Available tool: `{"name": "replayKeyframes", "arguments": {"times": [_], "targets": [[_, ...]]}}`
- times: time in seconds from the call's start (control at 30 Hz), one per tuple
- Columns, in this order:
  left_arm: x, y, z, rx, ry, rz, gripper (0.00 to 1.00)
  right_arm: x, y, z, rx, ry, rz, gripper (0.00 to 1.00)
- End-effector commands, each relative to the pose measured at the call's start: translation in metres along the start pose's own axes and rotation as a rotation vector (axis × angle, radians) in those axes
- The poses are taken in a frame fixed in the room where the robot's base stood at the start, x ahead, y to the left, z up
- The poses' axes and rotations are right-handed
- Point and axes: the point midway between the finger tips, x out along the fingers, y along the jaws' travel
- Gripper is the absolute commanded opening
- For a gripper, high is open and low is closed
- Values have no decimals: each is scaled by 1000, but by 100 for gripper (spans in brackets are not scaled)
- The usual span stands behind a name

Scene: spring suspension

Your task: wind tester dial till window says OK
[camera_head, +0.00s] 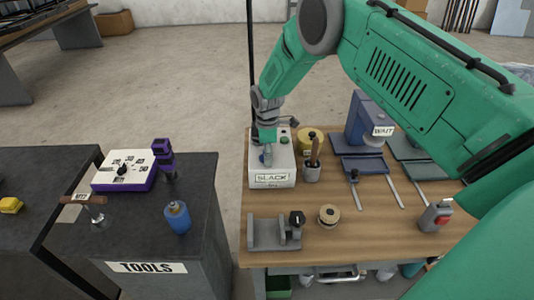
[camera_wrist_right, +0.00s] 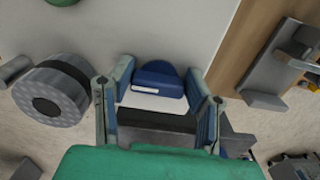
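The tester is a white box (camera_head: 285,172) at the left end of the wooden bench, and its window (camera_head: 271,177) reads SLACK. The blue dial (camera_wrist_right: 158,80) with a pale mark shows in the right wrist view, between the two fingers of my right gripper (camera_wrist_right: 158,95). The fingers are apart, with visible gaps on both sides of the dial. In the head view my right gripper (camera_head: 266,148) reaches down over the tester and hides much of the dial. A green button (camera_head: 284,140) is on the tester's top. My left gripper is not in view.
A holder with a wooden-handled tool (camera_head: 312,168) stands close right of the tester, near a yellow canister (camera_head: 307,141). A grey bracket (camera_head: 270,233) and a wooden spool (camera_head: 329,215) are in front. A blue WAIT machine (camera_head: 367,120) stands behind right. A dark tool bench (camera_head: 205,210) is left.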

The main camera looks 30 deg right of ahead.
Motion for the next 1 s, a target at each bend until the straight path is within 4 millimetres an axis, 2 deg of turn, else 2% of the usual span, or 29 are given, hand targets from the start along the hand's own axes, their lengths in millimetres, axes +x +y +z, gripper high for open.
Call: {"name": "replayKeyframes", "arguments": {"times": [0.03, 0.63, 1.0], "targets": [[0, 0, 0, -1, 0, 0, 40, -4, 2, -7, -3, 12, 6, 16], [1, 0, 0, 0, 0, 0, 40, -5, 4, -8, 23, 20, 8, 16], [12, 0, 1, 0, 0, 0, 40, -4, 6, -6, 249, 21, 9, 16]]}}
